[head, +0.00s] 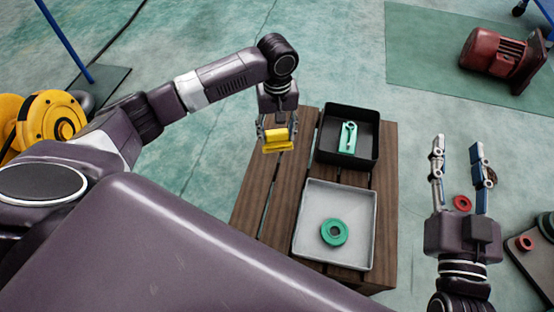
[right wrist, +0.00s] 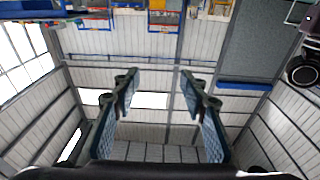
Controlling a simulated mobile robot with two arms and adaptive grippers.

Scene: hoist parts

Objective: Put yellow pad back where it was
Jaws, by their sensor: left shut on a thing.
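The yellow pad (head: 277,142) is held in my left gripper (head: 277,136), which is shut on it. The pad hangs above the left part of the brown slatted wooden table (head: 262,200), to the left of the black tray. Its height above the slats is hard to tell. My right gripper (head: 462,150) is open and empty, to the right of the table, with its fingers pointing away from me. In the right wrist view its fingers (right wrist: 165,95) are spread with nothing between them.
A black tray (head: 375,150) on the table holds a green part (head: 348,137). A grey tray (head: 368,215) nearer me holds a green ring (head: 334,232). A red ring (head: 462,203) shows beyond my right gripper's base. A red motor (head: 495,55) lies on a green mat (head: 420,50). The table's left slats look bare.

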